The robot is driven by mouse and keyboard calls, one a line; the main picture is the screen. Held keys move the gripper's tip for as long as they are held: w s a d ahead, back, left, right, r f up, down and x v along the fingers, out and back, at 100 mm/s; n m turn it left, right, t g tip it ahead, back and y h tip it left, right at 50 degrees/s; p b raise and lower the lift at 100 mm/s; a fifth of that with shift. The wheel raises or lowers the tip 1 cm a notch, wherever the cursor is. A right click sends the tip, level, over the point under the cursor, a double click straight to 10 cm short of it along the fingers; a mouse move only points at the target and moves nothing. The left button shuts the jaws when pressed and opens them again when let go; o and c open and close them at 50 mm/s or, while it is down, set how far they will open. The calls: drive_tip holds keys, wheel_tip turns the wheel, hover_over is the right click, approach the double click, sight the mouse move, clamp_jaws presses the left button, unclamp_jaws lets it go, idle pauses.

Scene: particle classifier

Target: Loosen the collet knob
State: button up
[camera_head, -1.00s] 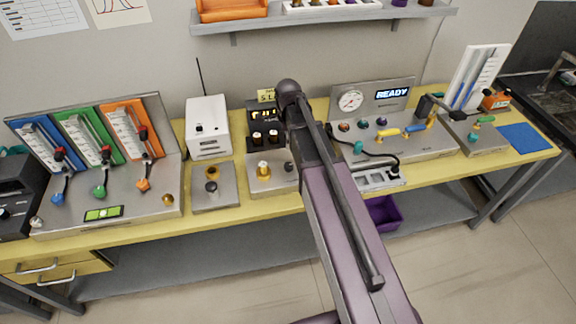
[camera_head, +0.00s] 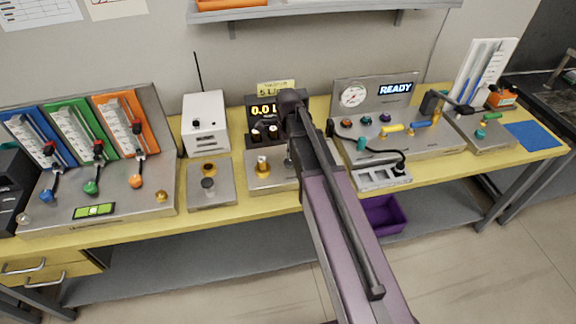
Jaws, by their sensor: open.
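A brass knob (camera_head: 262,165) stands upright on a small metal box (camera_head: 262,184) under a black display unit, just left of my arm. A second brass fitting (camera_head: 209,169) sits on the metal plate (camera_head: 211,193) to its left, behind a dark round knob (camera_head: 208,184). A small brass knob (camera_head: 161,196) is on the right end of the lever panel. No label shows which one is the collet knob. My purple arm reaches over the bench and its dark joint covers the right part of the box. My gripper is not visible; the arm hides that area.
A white box (camera_head: 205,124) and a black display (camera_head: 262,112) stand at the back. The lever panel (camera_head: 105,175) fills the left. A gauge panel (camera_head: 372,92) reading READY, a cable and a slotted tray (camera_head: 381,178) are to the right. A purple bin (camera_head: 380,214) sits below.

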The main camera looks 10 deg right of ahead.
sight(288, 161)
drive_tip(key=shift+f+b, duration=3.15)
drive_tip(key=shift+f, duration=0.3)
drive_tip(key=c, duration=1.2)
